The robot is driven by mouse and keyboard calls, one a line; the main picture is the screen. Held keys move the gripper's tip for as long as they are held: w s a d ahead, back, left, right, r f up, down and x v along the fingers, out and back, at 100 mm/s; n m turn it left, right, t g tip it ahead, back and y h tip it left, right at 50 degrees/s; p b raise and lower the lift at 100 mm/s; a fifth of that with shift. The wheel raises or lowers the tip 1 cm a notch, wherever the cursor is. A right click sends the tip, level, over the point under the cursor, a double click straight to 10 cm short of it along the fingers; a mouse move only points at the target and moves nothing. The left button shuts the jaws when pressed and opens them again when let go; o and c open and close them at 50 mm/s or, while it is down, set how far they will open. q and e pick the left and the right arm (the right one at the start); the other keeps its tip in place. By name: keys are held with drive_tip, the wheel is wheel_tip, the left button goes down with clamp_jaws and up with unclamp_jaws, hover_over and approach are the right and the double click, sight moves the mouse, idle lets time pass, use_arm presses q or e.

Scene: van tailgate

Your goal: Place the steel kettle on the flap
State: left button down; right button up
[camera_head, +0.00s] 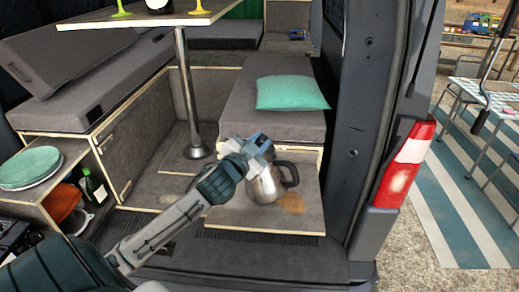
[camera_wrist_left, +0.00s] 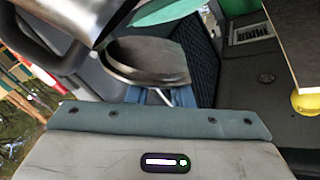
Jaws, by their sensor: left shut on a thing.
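The steel kettle (camera_head: 262,187), with a dark handle on its right, is over the grey flap (camera_head: 235,217) with pale wooden edges. It looks roughly upright. I cannot tell whether its base touches the flap. My left gripper (camera_head: 262,152) is shut on the top of the kettle. In the left wrist view, the blue fingers (camera_wrist_left: 162,96) meet a dark round part of the kettle (camera_wrist_left: 145,62), partly cut off by a shiny metal edge. My right gripper is not in view.
A brown patch (camera_head: 291,203) marks the flap. Behind is a grey bench (camera_head: 250,110) with a teal cushion (camera_head: 291,92). A table post (camera_head: 188,95) stands to the left. A shelf with teal plates (camera_head: 30,166) and a green bottle (camera_head: 93,187) is at far left. The van's door frame (camera_head: 355,150) bounds the right.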

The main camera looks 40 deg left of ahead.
use_arm(q)
drive_tip(key=shift+w+a+f, duration=0.1)
drive_tip(key=shift+w, duration=0.05)
wheel_tip(320, 180, down, 2)
drive_tip(key=shift+f+p, duration=0.1)
drive_tip(key=shift+p, duration=0.45)
drive_tip(key=shift+f, duration=0.55)
drive_tip(key=c, duration=1.3)
unclamp_jaws()
drive_tip(key=shift+f, duration=0.1)
drive_tip(key=shift+s, duration=0.35)
drive_tip(key=shift+s+d+b, duration=0.25)
drive_tip(key=shift+s+b, duration=0.25)
drive_tip(key=shift+s, duration=1.4)
drive_tip(key=shift+s+d+b, duration=0.3)
drive_tip(key=shift+s+b, duration=0.25)
drive_tip(key=shift+s, duration=1.35)
drive_tip(key=shift+s+d+b, duration=0.25)
drive_tip(key=shift+s+b, duration=0.25)
drive_tip(key=shift+s, duration=1.4)
